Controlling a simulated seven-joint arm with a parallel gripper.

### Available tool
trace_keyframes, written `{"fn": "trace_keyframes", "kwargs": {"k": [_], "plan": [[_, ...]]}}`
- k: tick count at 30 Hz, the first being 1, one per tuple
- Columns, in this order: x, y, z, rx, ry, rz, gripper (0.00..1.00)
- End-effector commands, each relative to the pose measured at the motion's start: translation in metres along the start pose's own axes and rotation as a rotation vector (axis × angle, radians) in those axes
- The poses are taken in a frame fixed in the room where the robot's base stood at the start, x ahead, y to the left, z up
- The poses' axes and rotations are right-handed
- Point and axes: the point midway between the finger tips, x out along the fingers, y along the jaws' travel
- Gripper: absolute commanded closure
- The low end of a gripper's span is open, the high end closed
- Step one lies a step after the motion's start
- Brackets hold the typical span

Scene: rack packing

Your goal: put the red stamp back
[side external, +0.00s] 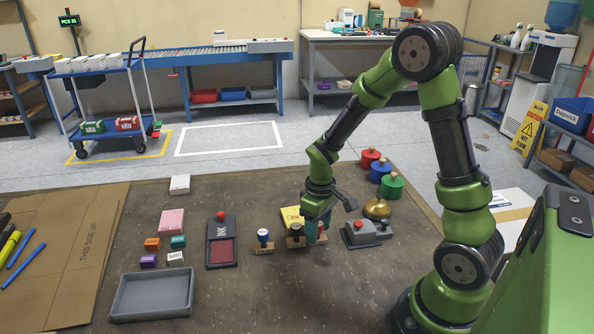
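A stamp with a dark handle (296,232) stands just left of the fingers, and a stamp with a blue handle (263,239) stands upright further left. A dark ink pad case (222,231) with a red pad lies open to their left; a red knob (220,215) shows at its top end.
A yellow note pad (291,216) lies behind the fingers. A grey stapler-like device (362,233) and a brass bell (377,208) stand close on the right. Red, blue and green knobbed weights (391,187) stand behind them. A grey tray (153,309) lies front left.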

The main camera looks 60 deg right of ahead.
Motion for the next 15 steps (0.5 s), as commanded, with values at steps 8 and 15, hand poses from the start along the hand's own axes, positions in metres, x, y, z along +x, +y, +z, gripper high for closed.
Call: {"fn": "trace_keyframes", "kwargs": {"k": [8, 15], "plan": [[-0.001, 0.0, 0.0, 0.0, 0.0, 0.0, 0.45], [-0.028, 0.0, -0.002, 0.0, 0.007, 0.002, 0.45]]}}
